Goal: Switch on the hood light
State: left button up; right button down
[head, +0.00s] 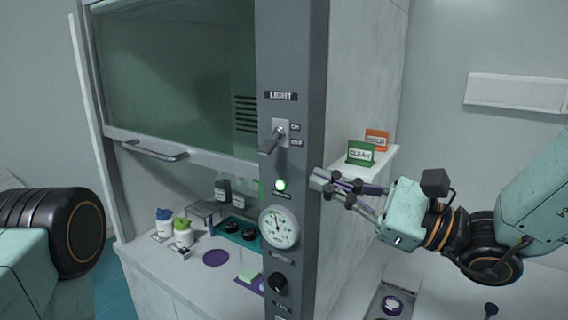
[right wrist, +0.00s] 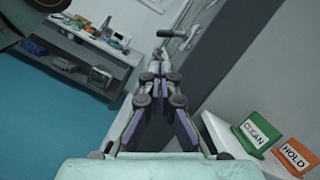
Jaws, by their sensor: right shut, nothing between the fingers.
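The LIGHT switch (head: 280,132) is on the hood's grey front post, under a LIGHT label (head: 281,96). Its lever (head: 268,146) sticks out and tilts down, toward the lower of the two marks beside it. My right gripper (head: 318,180) is shut and empty, to the right of and below the lever, apart from it in the head view. In the right wrist view the closed fingertips (right wrist: 158,62) point toward the lever (right wrist: 172,33), which shows just beyond them. My left gripper is out of view; only part of my left arm shows at the left edge.
Below the switch, the post has a lit green indicator (head: 280,186), a round gauge (head: 279,228) and a black knob (head: 277,283). The sash handle (head: 155,151) is left. Green CLEAN (head: 360,153) and orange HOLD (head: 377,138) signs stand on a ledge right of the post.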

aim_at(283, 165)
jog(key=p+x, duration=0.1)
jog(key=x, duration=0.3)
jog(key=shift+s+a+r, duration=0.1)
jog(key=shift+p+x, duration=0.4)
jog(key=shift+x, duration=1.2)
jog(key=shift+w, duration=0.25)
